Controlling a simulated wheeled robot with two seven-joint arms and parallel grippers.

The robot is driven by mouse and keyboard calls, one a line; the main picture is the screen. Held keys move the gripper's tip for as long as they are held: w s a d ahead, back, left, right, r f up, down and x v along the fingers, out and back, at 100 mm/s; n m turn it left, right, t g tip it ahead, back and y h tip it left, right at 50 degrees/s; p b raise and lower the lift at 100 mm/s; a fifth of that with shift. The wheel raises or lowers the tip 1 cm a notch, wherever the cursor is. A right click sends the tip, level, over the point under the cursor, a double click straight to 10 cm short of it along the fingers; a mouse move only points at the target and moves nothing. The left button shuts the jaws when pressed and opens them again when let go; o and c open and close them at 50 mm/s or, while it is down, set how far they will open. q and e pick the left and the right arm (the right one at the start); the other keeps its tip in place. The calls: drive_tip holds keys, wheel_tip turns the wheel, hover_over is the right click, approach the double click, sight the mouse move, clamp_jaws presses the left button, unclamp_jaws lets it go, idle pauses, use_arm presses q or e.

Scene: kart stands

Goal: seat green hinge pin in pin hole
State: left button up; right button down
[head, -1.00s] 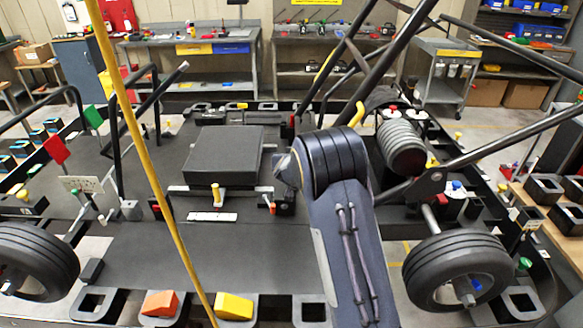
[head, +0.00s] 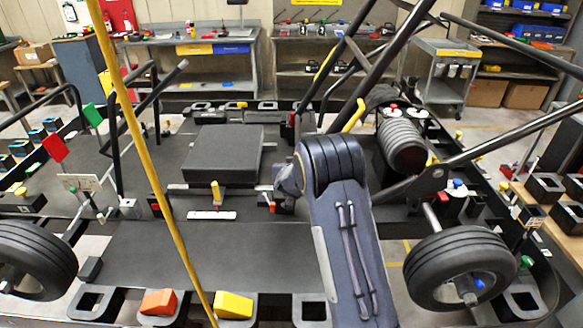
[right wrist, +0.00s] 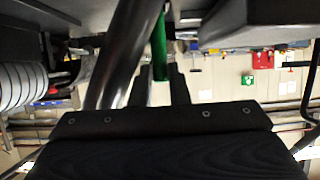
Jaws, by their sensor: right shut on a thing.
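In the right wrist view, the green hinge pin (right wrist: 159,48) stands between the two dark fingers of my right gripper (right wrist: 162,85). The gripper is shut on it, and the pin's far end runs up beside a thick dark tube. In the head view, my right arm reaches in from the bottom over the middle of the kart. Its bulky dark link covers the gripper and the pin there. I cannot make out the pin hole in either view. My left gripper is not in view.
A thick dark tube (right wrist: 125,50) is very close to my right fingers. Black frame bars (head: 375,70) slope over the kart's right side. A yellow diagonal bar (head: 150,165) crosses the left. A black box (head: 222,153) sits mid-kart, with wheels (head: 460,270) near the front corners.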

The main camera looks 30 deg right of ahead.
drive_tip(key=c, duration=1.7)
unclamp_jaws()
drive_tip(key=shift+r+p, duration=0.9)
drive_tip(key=shift+r, duration=0.1)
drive_tip(key=shift+s+a+f+b, duration=0.1)
drive_tip(key=shift+s+a+b, duration=0.25)
drive_tip(key=shift+s+b, duration=0.25)
drive_tip(key=v, duration=1)
drive_tip(key=shift+s+a, duration=0.2)
drive_tip(key=shift+s, duration=0.05)
